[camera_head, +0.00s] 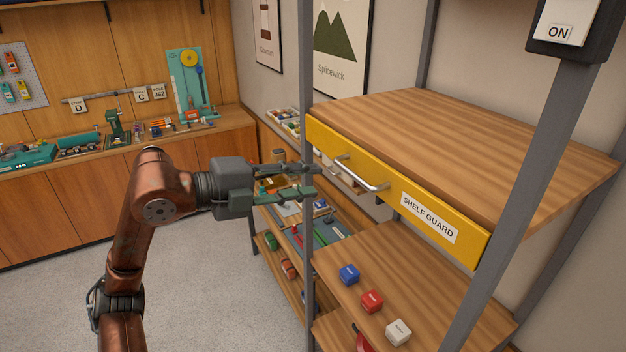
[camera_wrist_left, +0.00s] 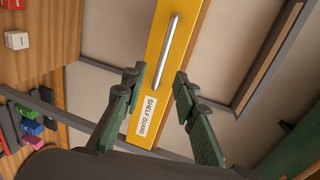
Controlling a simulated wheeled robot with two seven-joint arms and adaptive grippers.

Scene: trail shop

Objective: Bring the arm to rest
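My left arm (camera_head: 152,190) comes in from the lower left with its forearm raised and its gripper pointing right. My left gripper (camera_head: 316,180) is at the shelf's grey front post, just left of the yellow shelf guard (camera_head: 385,178). In the left wrist view its two green fingers (camera_wrist_left: 159,72) are spread apart with nothing between them. The guard (camera_wrist_left: 150,70) and its silver handle (camera_wrist_left: 170,50) lie beyond the fingertips, and the gripper does not hold the handle. My right gripper is not in view.
Blue (camera_head: 348,274), red (camera_head: 371,301) and white (camera_head: 398,332) cubes sit on the shelf (camera_head: 450,290) below the guard. The grey post (camera_head: 307,230) stands close by the gripper. A wooden workbench (camera_head: 70,185) with tools lies at the back left. Grey floor (camera_head: 215,280) is open between.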

